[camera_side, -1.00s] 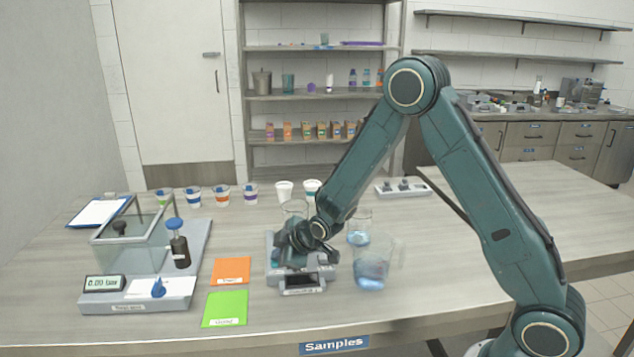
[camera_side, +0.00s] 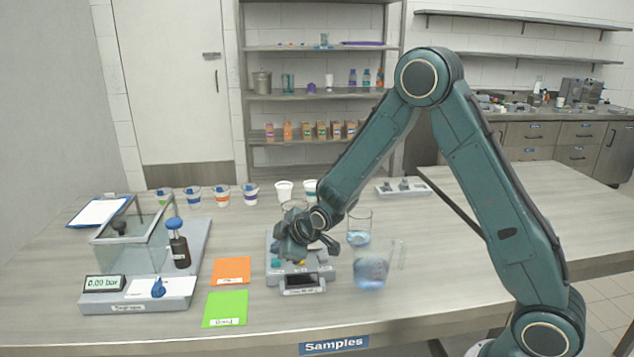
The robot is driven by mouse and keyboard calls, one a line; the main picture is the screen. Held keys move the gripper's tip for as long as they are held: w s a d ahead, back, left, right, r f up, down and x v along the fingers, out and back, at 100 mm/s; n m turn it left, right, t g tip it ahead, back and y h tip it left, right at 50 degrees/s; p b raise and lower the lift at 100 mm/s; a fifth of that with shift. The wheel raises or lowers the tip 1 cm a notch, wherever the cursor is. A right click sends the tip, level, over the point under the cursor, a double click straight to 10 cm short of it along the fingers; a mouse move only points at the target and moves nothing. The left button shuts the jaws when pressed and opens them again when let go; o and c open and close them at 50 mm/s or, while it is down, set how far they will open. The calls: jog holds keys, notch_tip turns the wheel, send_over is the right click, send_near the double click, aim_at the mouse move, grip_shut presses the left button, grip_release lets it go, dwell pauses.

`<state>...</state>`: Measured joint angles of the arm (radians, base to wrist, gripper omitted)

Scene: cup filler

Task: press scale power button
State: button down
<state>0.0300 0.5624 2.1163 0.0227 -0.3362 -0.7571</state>
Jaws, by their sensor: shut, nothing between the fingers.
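The scale (camera_side: 273,277) is a small grey device near the front middle of the table, with a dark, blank-looking display (camera_side: 303,282) on its front. Small coloured spots, one yellow-orange, show on its top just under my gripper. My gripper (camera_side: 298,257) is shut and empty, pointing down close above the scale's top. It hides much of the scale; I cannot tell which spot is the power button, or whether the fingertips touch anything.
Beakers with blue liquid (camera_side: 370,272) (camera_side: 358,238) stand close to the right of the scale. Orange (camera_side: 231,269) and green (camera_side: 225,307) cards lie to its left. A glass-boxed device (camera_side: 140,290) reading 0.00 bar stands farther left. Several cups line the back.

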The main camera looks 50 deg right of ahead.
aim_at(281, 263)
jog(key=shift+r, duration=2.55)
jog(key=shift+s+r, duration=0.1)
jog(key=s+a+r+m+g, duration=0.15)
jog(key=s+r+m, duration=0.25)
jog(key=s+r, duration=0.95)
jog(key=s+m+g, duration=0.2)
jog(key=s+m, duration=0.2)
jog(key=s, duration=1.7)
jog(key=shift+s+a+r, duration=0.25)
jog(key=shift+a+r, duration=0.1)
jog(key=shift+r, duration=0.05)
